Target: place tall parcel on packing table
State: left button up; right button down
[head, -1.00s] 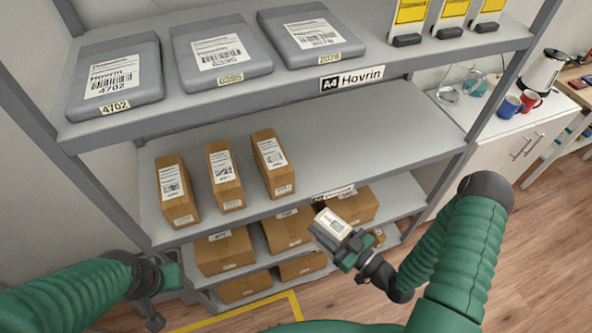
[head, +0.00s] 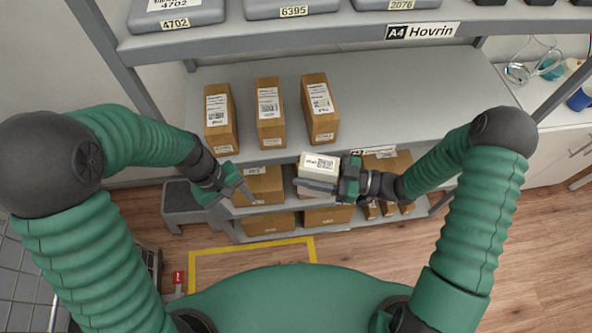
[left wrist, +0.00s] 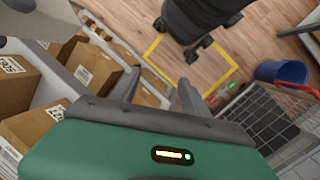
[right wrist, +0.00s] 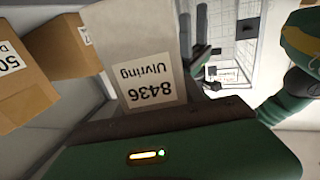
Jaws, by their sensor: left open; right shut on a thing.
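A whitish box-shaped parcel (head: 318,166) with a printed label is in my right gripper (head: 330,188), in front of the middle shelf's edge. In the right wrist view the parcel (right wrist: 136,42) fills the upper middle, and its label reads 8436 Ulvring. My right gripper is shut on it. My left gripper (head: 234,190) is open and empty, left of the held parcel and in front of the lower shelves. The packing table is not visible in any view.
Three upright brown parcels (head: 269,112) stand on the middle shelf (head: 420,105); its right part is bare. Brown boxes (head: 259,187) fill the lower shelves. A grey step stool (head: 185,205) and a wire cart (head: 28,270) stand at left. Yellow tape (head: 235,249) marks the floor.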

aim_at(319, 178)
pick_arm(q)
jog(key=shift+o, duration=1.4)
jog(key=w+d+f+n+g+h, duration=0.1)
jog(key=w+d+f+n+h, duration=0.1)
jog(key=d, duration=0.3)
jog(key=w+d+f+n+g+h, duration=0.1)
jog(key=w+d+f+n+h, duration=0.2)
jog(key=d+n+h, duration=0.1)
jog(key=shift+w+d+n+h, duration=0.15)
jog(key=shift+d+n+h, duration=0.15)
jog(key=shift+d+n, duration=0.75)
pick_arm(e)
jog(key=shift+w+f, duration=0.1)
jog(key=shift+w, duration=0.15)
pick_arm(q)
notch_tip(319, 178, up, 7)
jog(key=w+d+g+h, duration=0.2)
jog(key=d+h, duration=0.1)
jog(key=h, duration=0.5)
pick_arm(e)
jog(key=shift+s+a, duration=0.2)
pick_arm(q)
jog(key=x, duration=0.7)
jog(key=shift+s+d, duration=0.25)
jog(key=shift+s, duration=0.1)
pick_arm(e)
jog(key=shift+d, duration=0.25)
